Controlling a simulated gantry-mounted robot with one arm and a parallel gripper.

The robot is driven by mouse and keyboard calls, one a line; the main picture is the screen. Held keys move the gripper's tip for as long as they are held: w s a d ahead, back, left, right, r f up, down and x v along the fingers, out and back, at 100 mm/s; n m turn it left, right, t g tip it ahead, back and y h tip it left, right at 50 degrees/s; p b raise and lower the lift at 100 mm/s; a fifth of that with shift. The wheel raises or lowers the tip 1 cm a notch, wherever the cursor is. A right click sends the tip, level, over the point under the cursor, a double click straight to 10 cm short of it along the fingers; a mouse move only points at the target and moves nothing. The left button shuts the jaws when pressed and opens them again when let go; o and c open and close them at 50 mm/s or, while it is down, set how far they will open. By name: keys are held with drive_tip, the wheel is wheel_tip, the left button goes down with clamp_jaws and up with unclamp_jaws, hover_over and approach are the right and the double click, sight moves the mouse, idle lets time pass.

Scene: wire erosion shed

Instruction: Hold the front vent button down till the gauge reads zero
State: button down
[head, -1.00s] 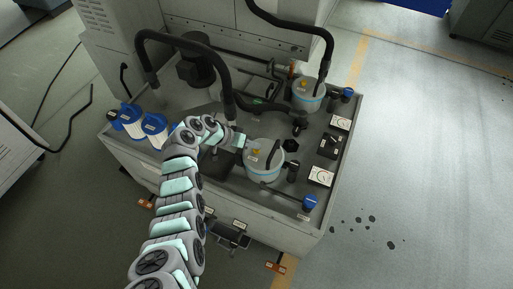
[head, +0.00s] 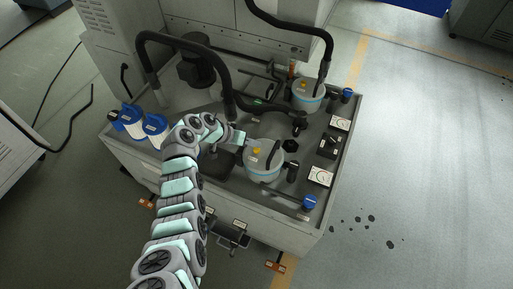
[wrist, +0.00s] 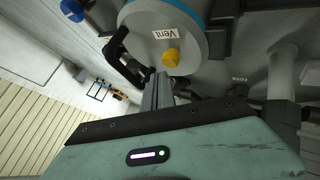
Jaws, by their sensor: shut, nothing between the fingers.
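The front canister (head: 264,162) is a pale pot with a blue band. Its yellow vent button (head: 256,150) is on top. In the wrist view the yellow button (wrist: 171,57) sits beside a "Vent" label (wrist: 163,33) on the lid. My gripper (head: 245,141) is just left of the front canister's lid. Its shut, empty fingers (wrist: 157,80) point toward the lid close to the button; I see no clear contact. The near white gauge (head: 320,176) is right of the canister; its needle is too small to read.
The rear canister (head: 308,95) has its own yellow button, and a second gauge (head: 340,123) is near it. A thick black hose (head: 228,80) arches behind my gripper. Blue-topped filters (head: 154,127) stand left. A blue knob (head: 310,202) is at the front right corner.

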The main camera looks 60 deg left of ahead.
sight(254, 149)
drive_tip(key=shift+r+p, duration=1.4)
drive_tip(key=shift+r, duration=1.15)
